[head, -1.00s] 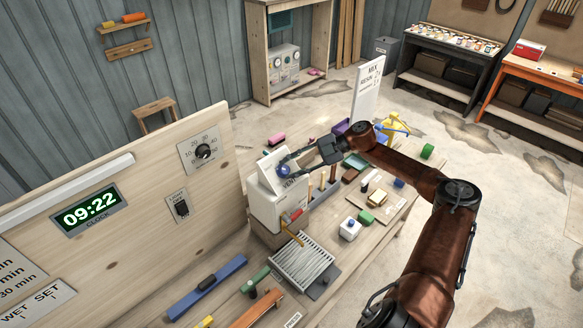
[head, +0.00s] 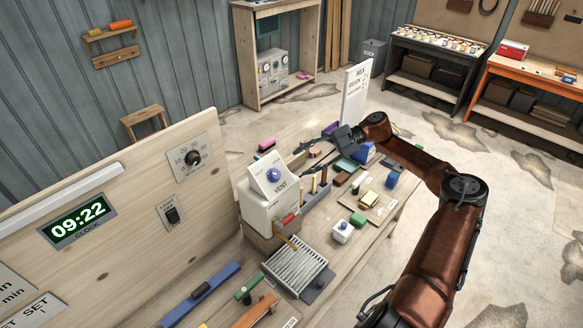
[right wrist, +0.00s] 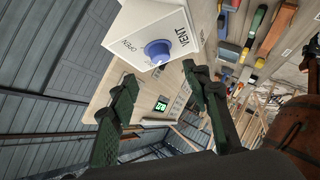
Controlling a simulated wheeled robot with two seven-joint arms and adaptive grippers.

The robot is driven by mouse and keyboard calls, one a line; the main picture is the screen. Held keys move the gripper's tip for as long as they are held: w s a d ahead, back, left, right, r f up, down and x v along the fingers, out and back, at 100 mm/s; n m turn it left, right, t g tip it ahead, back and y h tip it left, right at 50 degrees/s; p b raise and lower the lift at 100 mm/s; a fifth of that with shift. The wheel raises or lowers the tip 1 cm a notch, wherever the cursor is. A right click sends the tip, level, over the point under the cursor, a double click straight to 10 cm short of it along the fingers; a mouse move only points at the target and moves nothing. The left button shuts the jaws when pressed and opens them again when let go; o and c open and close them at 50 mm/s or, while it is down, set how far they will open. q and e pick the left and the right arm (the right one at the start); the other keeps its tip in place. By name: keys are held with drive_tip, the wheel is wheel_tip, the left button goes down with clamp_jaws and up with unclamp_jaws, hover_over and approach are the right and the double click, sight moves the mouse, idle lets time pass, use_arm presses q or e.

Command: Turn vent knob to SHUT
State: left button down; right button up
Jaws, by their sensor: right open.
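The vent knob (head: 274,175) is a round blue knob on the sloped white face of the vent box (head: 262,212), which is lettered VENT. In the right wrist view the knob (right wrist: 157,52) shows close up, with OPEN lettered beside it. A SHUT mark and the knob's pointer cannot be made out. My right gripper (head: 308,154) is open and empty, to the right of the knob and clear of it. In the right wrist view its two dark fingers (right wrist: 160,74) are spread wide, with the knob beyond the gap between them. My left gripper is out of view.
A wooden panel (head: 125,225) with a clock, dial and switch stands at the left. A wire rack (head: 295,266) lies in front of the vent box. Several tools and blocks crowd the bench to its right. A white upright sign (head: 357,92) stands behind my right arm.

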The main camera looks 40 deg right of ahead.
drive_tip(key=shift+v, duration=1.6)
